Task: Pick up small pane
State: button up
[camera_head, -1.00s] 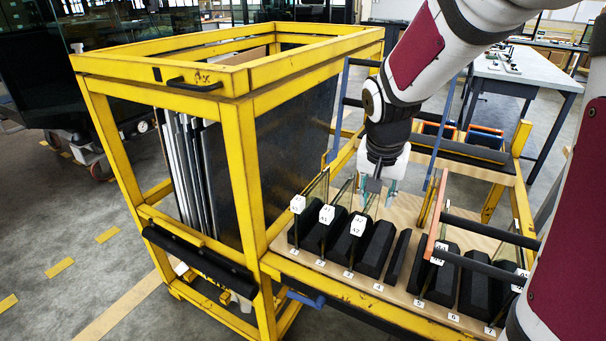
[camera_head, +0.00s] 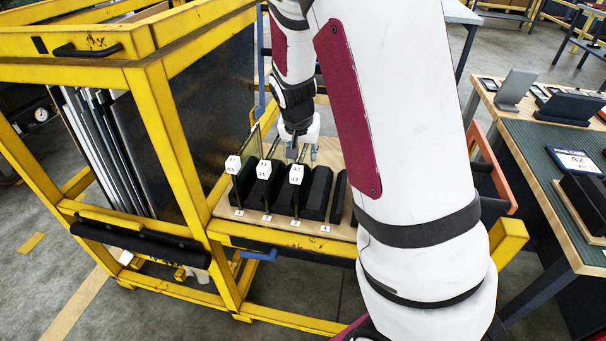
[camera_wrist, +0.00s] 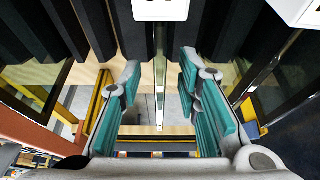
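My gripper (camera_head: 302,153) is above the rear part of the slotted rack, behind the white tag marked 42 (camera_head: 297,174). In the wrist view my gripper (camera_wrist: 160,105) is open, with teal finger pads on the left and right. A thin upright glass pane (camera_wrist: 160,72) shows nearly edge-on between the pads, with a visible gap on both sides. Its size is hard to judge, and my arm and gripper hide most of it in the head view. Other glass panes stand in the rack, one by the leftmost tag (camera_head: 233,165).
The rack has black padded blocks (camera_head: 316,194) on a wooden board in a yellow trolley frame (camera_head: 160,130). Large dark panels stand in the frame at left. My arm hides the rack's right part. A workbench with a green mat (camera_head: 540,150) is at right.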

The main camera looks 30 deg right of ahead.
aim_at(305, 162)
jog(key=x, duration=0.5)
jog(key=shift+a+b, duration=0.1)
jog(key=shift+b, duration=0.3)
grip_shut()
